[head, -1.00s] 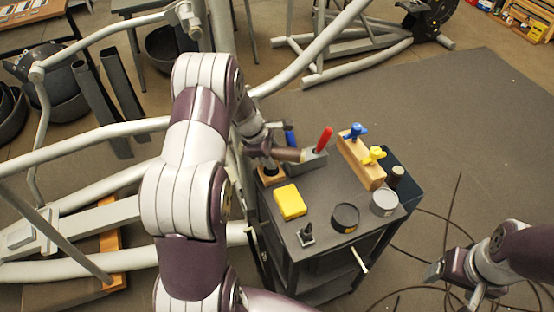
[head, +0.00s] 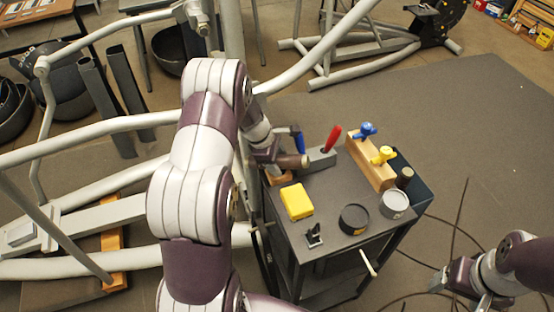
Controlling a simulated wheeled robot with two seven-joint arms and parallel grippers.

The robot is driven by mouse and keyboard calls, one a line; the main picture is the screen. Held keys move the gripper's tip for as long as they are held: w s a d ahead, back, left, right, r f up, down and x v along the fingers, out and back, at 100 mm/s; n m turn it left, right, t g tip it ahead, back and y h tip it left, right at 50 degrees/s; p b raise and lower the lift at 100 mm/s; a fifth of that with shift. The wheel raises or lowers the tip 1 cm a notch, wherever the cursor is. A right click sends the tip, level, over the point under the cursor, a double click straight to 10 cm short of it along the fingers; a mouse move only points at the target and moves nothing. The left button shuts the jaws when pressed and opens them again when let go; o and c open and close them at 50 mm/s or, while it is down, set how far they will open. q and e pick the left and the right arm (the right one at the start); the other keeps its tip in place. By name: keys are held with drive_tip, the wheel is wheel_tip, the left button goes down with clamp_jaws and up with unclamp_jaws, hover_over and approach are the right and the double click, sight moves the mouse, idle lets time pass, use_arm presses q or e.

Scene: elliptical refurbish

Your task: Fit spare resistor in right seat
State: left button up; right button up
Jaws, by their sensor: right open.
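My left gripper (head: 272,157) is over the back left corner of the dark cart top (head: 335,190). A short brown cylinder (head: 293,161) with a dark end juts out sideways from its jaws and looks held; it may be the spare resistor. A wooden base (head: 279,179) shows partly below this gripper. Another dark, upright cylinder (head: 404,178) stands at the cart's right side, beside a wooden block (head: 371,163) with a blue knob (head: 366,130) and a yellow knob (head: 384,155). I cannot make out a right seat. My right gripper (head: 437,283) is open and empty, right of the cart.
A yellow box (head: 297,202), a black tin (head: 354,219), a grey tin (head: 394,204) and a small black stand (head: 314,236) occupy the cart's front. A red-handled tool (head: 332,139) stands in a grey holder near a blue handle (head: 299,139). Loose cables lie on the floor at right.

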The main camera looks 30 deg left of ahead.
use_arm(q)
drive_tip(key=shift+s+d+f, duration=0.25)
drive_tip(key=shift+s+f, duration=0.15)
drive_tip(key=w+p+v, duration=0.1)
drive_tip(key=v, duration=1.2)
drive_tip(key=s+d+r+m+g+y, duration=0.1)
drive_tip(key=s+d+m+y, duration=0.1)
drive_tip(key=s+d+m, duration=1.2)
drive_tip(key=s+m, duration=0.3)
drive_tip(key=m, duration=0.4)
drive_tip(key=shift+d+g+y, duration=0.3)
drive_tip(key=shift+g, duration=0.1)
